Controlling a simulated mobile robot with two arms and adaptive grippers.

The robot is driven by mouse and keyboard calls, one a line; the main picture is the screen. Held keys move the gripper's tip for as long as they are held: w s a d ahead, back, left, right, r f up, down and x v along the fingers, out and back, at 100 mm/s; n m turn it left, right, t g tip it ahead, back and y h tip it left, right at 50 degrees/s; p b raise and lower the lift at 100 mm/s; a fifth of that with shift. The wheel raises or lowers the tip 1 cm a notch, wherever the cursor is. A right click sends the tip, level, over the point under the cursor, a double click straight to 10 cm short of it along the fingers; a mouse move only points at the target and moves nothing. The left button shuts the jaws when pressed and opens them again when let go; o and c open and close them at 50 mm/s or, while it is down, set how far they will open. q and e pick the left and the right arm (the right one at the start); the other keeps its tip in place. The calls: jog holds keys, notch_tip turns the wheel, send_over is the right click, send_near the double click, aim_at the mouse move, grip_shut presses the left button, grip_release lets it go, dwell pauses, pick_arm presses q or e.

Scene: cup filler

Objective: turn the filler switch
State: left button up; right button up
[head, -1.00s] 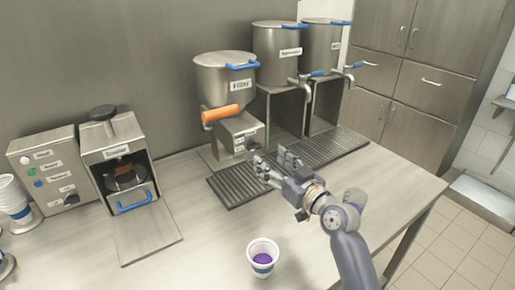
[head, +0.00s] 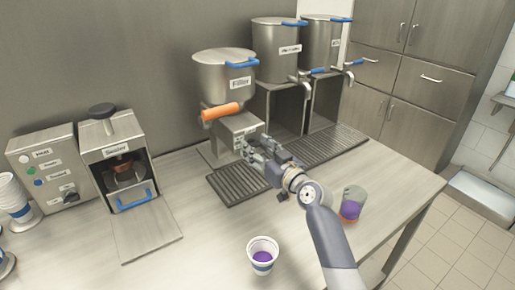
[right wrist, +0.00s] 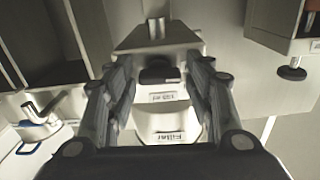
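In the right wrist view, which is upside down, the dark switch (right wrist: 159,75) sits between the two fingers of my right gripper (right wrist: 160,68). A gap shows on each side of it, so the fingers are open around it. My left gripper is not in view.
A ribbed drip tray (head: 240,184) lies below my right gripper. A cup with purple contents (head: 262,244) stands at the front, and a clear jug with purple liquid (head: 352,204) stands right of my arm. A sealer (head: 118,165) and control box (head: 48,170) are at left.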

jog(key=c, duration=0.5)
jog(key=shift+c, duration=0.2)
jog(key=m, duration=0.4)
jog(key=shift+m+p, duration=0.3)
jog(key=shift+p, duration=0.05)
jog(key=shift+m+p, duration=0.35)
jog(key=shift+m, duration=1.45)
jog(key=o, duration=1)
jog(key=shift+o, duration=0.2)
